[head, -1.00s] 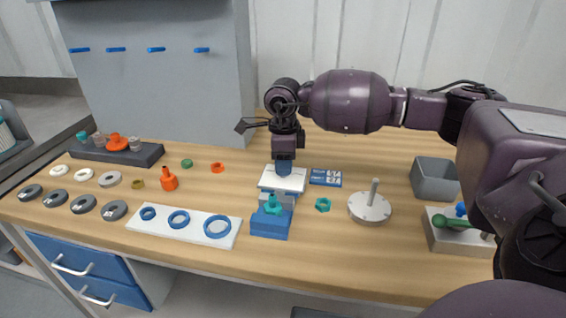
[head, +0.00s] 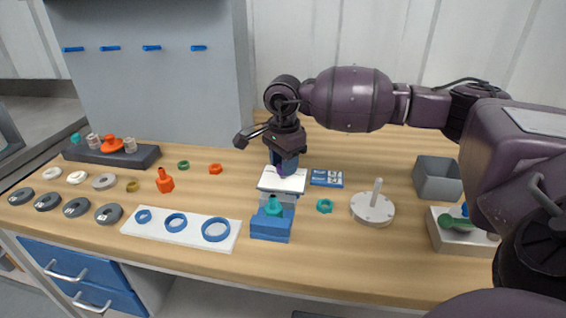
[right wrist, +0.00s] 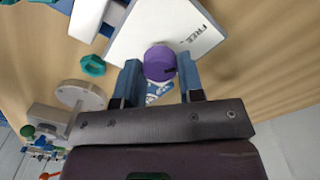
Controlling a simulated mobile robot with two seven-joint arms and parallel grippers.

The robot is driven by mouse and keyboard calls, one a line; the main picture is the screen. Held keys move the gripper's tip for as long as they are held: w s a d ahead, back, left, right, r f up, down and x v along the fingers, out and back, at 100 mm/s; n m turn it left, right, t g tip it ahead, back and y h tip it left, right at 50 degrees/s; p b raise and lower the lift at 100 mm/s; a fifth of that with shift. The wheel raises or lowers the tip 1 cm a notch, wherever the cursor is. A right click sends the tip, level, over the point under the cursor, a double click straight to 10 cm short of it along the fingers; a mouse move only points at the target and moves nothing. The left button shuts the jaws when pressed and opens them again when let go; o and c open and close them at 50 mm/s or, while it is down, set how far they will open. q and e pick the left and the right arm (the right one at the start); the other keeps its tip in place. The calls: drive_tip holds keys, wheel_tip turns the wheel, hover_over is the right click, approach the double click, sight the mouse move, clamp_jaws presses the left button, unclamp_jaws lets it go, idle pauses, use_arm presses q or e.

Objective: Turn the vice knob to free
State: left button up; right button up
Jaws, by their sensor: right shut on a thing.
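The purple vice knob (right wrist: 160,63) sits on a white plate (right wrist: 185,22) marked FREE near its edge. In the right wrist view the knob is between the two blue fingers of my right gripper (right wrist: 160,75), which is shut on it. A dark mark shows on the knob's side, turned away from the word FREE. In the head view my right gripper (head: 284,168) is at the plate and mostly hides the knob. The blue vice (head: 270,228) stands in front, with a teal part (head: 274,206) at its top. My left gripper is not in view.
A blue-and-white card (head: 326,178) and a teal nut (head: 324,206) lie right of the vice. A grey disc with a post (head: 372,208) and a grey bin (head: 436,180) stand farther right. A white board with blue rings (head: 180,228) lies to the left.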

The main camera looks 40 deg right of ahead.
idle(0.5)
drive_tip(key=o, duration=0.9)
drive_tip(key=shift+r+p, duration=0.7)
drive_tip(key=shift+r, duration=4.7)
